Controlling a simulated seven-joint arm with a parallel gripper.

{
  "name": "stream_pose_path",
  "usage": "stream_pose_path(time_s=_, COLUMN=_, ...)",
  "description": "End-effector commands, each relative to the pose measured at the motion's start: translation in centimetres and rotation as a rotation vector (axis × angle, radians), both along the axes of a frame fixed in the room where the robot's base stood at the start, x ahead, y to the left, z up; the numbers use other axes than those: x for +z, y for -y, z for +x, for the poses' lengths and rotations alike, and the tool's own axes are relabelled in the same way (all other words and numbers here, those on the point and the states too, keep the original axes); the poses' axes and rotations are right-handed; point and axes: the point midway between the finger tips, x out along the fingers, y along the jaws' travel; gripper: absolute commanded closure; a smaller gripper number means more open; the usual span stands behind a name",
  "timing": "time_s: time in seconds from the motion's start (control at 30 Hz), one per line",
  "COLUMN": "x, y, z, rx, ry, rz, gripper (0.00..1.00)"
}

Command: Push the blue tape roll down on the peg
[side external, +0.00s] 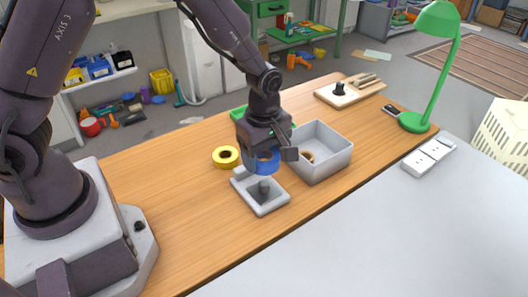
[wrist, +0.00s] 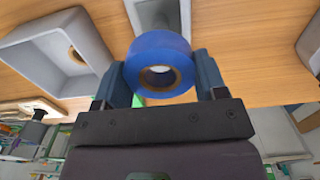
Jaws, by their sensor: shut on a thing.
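The blue tape roll (side external: 264,164) is held between the two fingers of my gripper (side external: 268,157), above the grey peg (side external: 264,186). The peg stands upright in a shallow grey square holder (side external: 262,208) on the wooden table. In the side view the roll looks higher than the peg top and not around it. In the wrist view the blue roll (wrist: 158,48) sits between the fingertips of my gripper (wrist: 163,72), its brown core facing the camera. The grey holder shows partly behind it at the top edge.
A grey open box (side external: 325,160) with a brown ring inside stands close on the right. A yellow tape roll (side external: 226,157) lies on the left. A green lamp (side external: 413,122) stands farther right. The table's left part is clear.

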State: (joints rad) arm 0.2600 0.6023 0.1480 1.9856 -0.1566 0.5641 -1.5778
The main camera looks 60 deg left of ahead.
Motion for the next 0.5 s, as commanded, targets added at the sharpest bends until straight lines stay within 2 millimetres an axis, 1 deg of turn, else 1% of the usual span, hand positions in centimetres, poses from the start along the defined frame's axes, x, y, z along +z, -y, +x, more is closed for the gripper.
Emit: stream_pose_path(time_s=0.5, x=-1.6, y=0.0, z=0.0, rx=-0.002, ry=0.0, rz=0.0, gripper=0.57)
